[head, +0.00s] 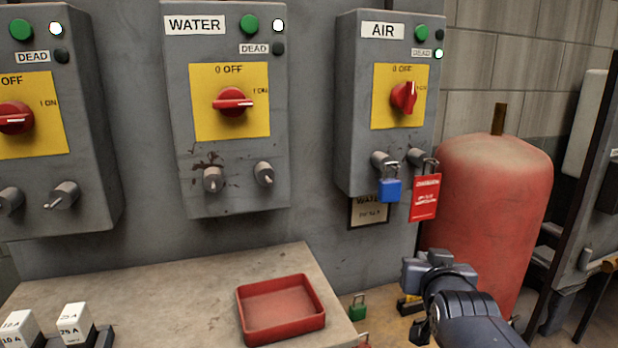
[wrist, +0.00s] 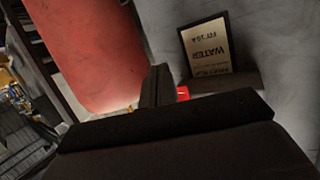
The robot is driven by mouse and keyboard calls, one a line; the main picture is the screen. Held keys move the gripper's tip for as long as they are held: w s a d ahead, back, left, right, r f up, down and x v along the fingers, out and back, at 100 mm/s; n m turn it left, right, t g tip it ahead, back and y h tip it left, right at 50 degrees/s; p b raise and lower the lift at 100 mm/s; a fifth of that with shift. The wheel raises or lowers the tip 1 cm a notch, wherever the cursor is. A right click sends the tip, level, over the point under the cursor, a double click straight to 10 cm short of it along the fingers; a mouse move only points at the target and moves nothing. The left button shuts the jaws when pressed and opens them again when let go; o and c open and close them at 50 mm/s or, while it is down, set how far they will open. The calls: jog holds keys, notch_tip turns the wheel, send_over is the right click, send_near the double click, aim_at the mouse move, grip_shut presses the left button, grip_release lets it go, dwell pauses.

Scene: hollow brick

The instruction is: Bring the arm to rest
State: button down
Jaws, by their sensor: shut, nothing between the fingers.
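My gripper shows in the wrist view (wrist: 160,90) as dark fingers shut together with nothing between them. In the head view my arm comes in from the lower right, its wrist end below the AIR box (head: 388,150) and in front of the red tank (head: 492,200). My fingertips are hard to make out there. A blue padlock (head: 390,190) and a red tag (head: 425,197) hang under the AIR box, apart from my arm. The AIR box's red handle (head: 404,97) stands upright at 0 OFF, and its lower right lamp glows green.
The WATER box (head: 231,190) has its handle level. A red tray (head: 281,335) sits on the bench (head: 180,290). A green padlock (head: 357,308) lies right of it. White fuse blocks (head: 74,322) stand front left. A small sign (wrist: 212,52) is ahead of my gripper.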

jog(key=s+a+f+g+y+b, duration=0.1)
jog(key=s+a+f+g+b, duration=0.15)
jog(key=f, duration=0.45)
jog(key=s+a+f+g+b, duration=0.1)
jog(key=s+f+g, duration=0.1)
jog(key=s+f, duration=0.35)
jog(key=s+a+f+g+y+b, duration=0.1)
jog(key=s+a+f+g, duration=0.1)
jog(key=f, duration=0.6)
jog(key=s+a+f+g+y+b, duration=0.1)
jog(key=s+a+f+g+b, duration=0.1)
jog(key=s+f, duration=0.5)
jog(key=s+a+f+g+y+b, duration=0.1)
jog(key=s+a+f+g+b, duration=0.1)
jog(key=s+a+f+g, duration=0.2)
jog(key=shift+s+a+f+g+y+b, duration=0.35)
jog(key=shift+s+f+g, duration=0.4)
jog(key=shift+s+f, duration=1.8)
jog(key=shift+s+r, duration=0.65)
jog(key=shift+r, duration=0.15)
